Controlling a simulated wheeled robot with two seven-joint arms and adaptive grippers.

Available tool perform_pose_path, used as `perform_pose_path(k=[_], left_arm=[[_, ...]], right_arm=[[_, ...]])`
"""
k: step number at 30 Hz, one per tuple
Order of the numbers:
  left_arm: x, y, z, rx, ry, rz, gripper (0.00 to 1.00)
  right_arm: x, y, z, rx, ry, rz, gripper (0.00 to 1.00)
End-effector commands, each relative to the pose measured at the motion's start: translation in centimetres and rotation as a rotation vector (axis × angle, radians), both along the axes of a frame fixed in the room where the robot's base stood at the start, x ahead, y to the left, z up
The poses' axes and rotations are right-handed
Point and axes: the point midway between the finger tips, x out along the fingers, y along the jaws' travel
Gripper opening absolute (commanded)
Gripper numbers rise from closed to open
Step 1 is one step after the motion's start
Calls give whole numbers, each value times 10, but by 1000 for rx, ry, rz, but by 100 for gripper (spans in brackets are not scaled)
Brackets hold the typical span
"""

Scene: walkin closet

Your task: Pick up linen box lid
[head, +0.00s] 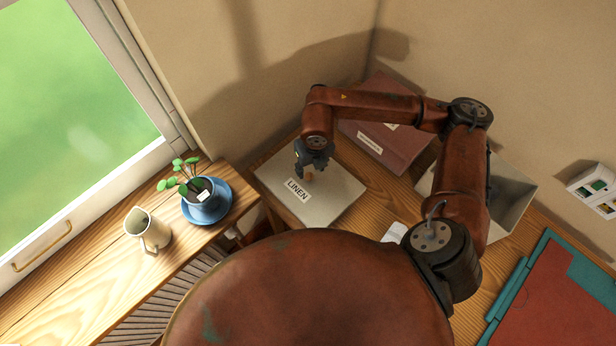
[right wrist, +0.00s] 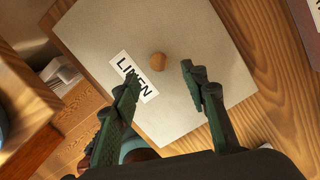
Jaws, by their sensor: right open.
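The linen box lid (head: 330,203) is a flat pale grey panel with a white LINEN label and a small round wooden knob. It lies on the wooden surface near the wall corner. In the right wrist view the lid (right wrist: 195,60) fills the middle, with its knob (right wrist: 158,61) in plain sight. My right gripper (head: 308,172) is over the lid by the knob. In the right wrist view its fingers (right wrist: 160,80) are apart, with nothing between the tips, and the knob shows just beyond them. My left gripper is not in view.
A dark red labelled box (head: 385,150) lies behind the lid. An open grey box (head: 511,195) stands to the right, partly behind my arm. A potted plant in a blue pot (head: 205,205) and a cream jug (head: 148,230) stand on the windowsill counter. A red-and-teal case (head: 560,300) is at lower right.

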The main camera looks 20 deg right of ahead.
Motion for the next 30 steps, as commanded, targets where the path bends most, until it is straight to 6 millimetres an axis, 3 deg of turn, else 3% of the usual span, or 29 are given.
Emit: perform_pose_path(k=[3,6,12,15,20,30], left_arm=[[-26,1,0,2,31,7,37],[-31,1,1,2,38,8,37],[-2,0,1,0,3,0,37],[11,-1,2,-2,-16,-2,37],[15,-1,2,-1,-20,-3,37],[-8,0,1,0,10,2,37]], right_arm=[[3,0,-9,1,2,-3,40],[3,0,-22,0,4,-2,40],[5,-1,-50,1,3,-5,40],[7,-1,-55,1,1,-4,40],[7,0,-54,1,0,-4,40],[6,-1,-54,1,1,-5,17]])
